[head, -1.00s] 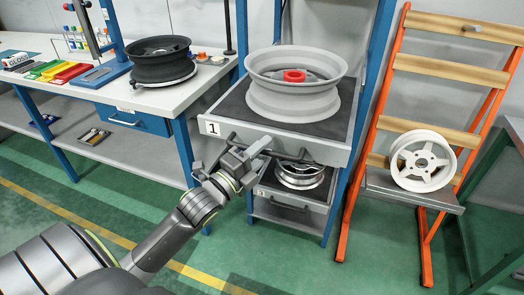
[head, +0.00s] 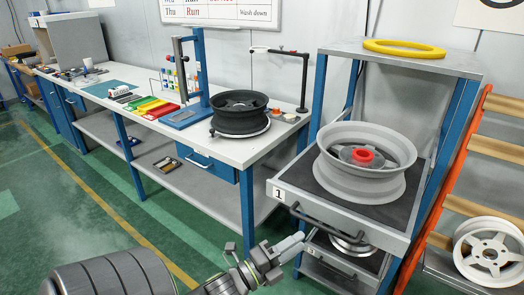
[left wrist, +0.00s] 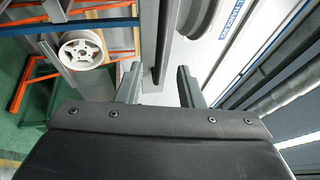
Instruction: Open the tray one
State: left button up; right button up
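Tray one (head: 283,194) is a grey drawer with a "1" label in the blue rack, standing out in front of the rack's posts. A large grey wheel (head: 366,190) with a red hub centre (head: 363,155) lies on its dark mat. A dark bar handle (head: 330,228) runs along its front. My left gripper (head: 292,244) is just below and left of the handle's left part; I cannot tell whether it touches. In the left wrist view my left gripper (left wrist: 159,86) has its fingers apart, with nothing clearly held between them. My right gripper is not seen.
A lower tray (head: 345,262) with another wheel sits beneath. The workbench (head: 235,148) on the left carries a dark wheel (head: 240,113). An orange rack with a white wheel (head: 487,250) stands at right. A yellow ring (head: 404,48) lies on the rack top. Green floor is free at left.

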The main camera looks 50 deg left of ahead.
pick_arm(q)
jog(key=p+v, duration=0.2)
jog(key=v, duration=0.7)
jog(key=shift+p, duration=0.4)
jog(key=s+a+f+n+g+y, duration=0.3)
jog(key=f+n+g, duration=0.25)
jog(key=f, duration=0.95)
jog(key=s+a+f+n+g+y, duration=0.2)
jog(key=f+n+g, duration=0.35)
jog(key=f, duration=1.05)
jog(key=s+d+f+n+g, duration=0.3)
jog(key=s+d+f+n, duration=0.1)
jog(key=s+f, duration=0.4)
jog(key=s+d+f+n+g, duration=0.3)
jog(key=s+f+n, duration=0.3)
jog(key=s+f, duration=0.3)
jog(key=s+g, duration=0.1)
jog(key=s, duration=0.1)
jog(key=shift+s+d+f+g+h, duration=0.25)
jog(key=shift+s+d+g+h, duration=0.05)
jog(key=shift+d+h, duration=0.1)
